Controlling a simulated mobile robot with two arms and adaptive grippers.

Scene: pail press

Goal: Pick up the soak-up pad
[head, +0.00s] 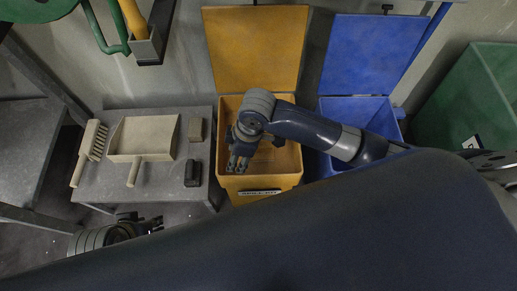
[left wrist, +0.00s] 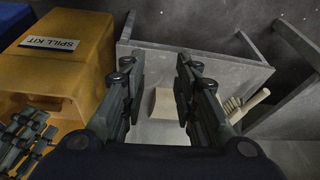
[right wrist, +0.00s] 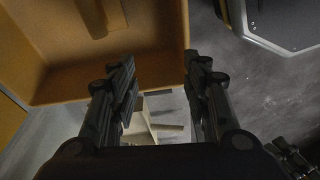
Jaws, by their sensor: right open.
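No thing in view is clearly the soak-up pad. A small brown block (head: 196,129) and a small dark block (head: 192,173) lie on the grey table (head: 112,187), and I cannot tell whether either is it. The yellow bin (head: 226,185), labelled spill kit, has its lid up, and my right arm hides part of its inside. My right gripper (head: 238,163) is over the bin's left front part, open with nothing between its fingers; the bin also shows in the right wrist view (right wrist: 60,88). My left gripper (head: 155,223) is open and empty near the table's front edge.
A dustpan (head: 145,135) and a brush (head: 89,150) lie on the table left of the blocks. An open blue bin (head: 362,108) stands right of the yellow one. A green container (head: 465,95) stands at far right.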

